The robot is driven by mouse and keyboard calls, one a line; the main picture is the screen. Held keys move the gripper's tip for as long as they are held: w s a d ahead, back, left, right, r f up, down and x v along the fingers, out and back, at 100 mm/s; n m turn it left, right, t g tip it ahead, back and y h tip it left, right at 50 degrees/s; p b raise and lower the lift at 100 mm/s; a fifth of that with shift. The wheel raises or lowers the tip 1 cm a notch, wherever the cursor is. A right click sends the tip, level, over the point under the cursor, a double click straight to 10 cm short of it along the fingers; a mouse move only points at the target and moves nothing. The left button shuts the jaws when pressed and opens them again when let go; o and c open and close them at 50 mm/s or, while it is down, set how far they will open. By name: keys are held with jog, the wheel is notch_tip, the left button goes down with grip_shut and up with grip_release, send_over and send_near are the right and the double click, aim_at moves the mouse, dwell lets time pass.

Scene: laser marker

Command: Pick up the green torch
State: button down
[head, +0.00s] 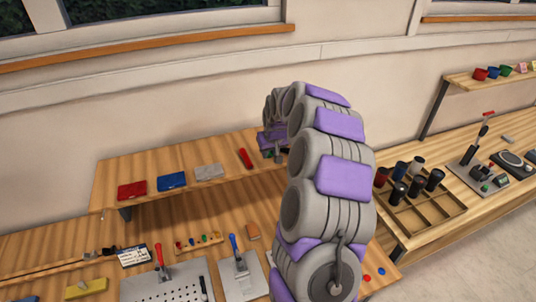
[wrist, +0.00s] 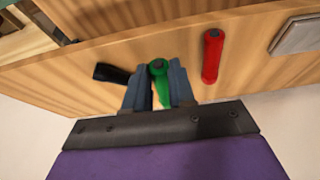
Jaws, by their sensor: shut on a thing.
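The green torch (wrist: 160,86) is between the two fingers of my gripper (wrist: 159,92) in the wrist view, and the gripper is shut on it. The torch is over the wooden shelf, and I cannot tell whether it still touches the shelf. In the head view my gripper (head: 274,150) is at the shelf, partly hidden behind my arm, and the torch is hard to make out there.
A red torch (wrist: 212,56) lies to the right of the gripper in the wrist view, and a black one (wrist: 108,73) lies close on the left. The raised shelf (head: 110,182) also holds red, blue and grey blocks. A wooden compartment tray (head: 408,222) stands right.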

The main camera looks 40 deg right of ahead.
jog(key=s+a+r, duration=0.1)
jog(key=s, duration=1.4)
jog(key=shift+a+r+b, duration=0.15)
jog(key=shift+r+b, duration=0.05)
jog(key=shift+b, duration=0.25)
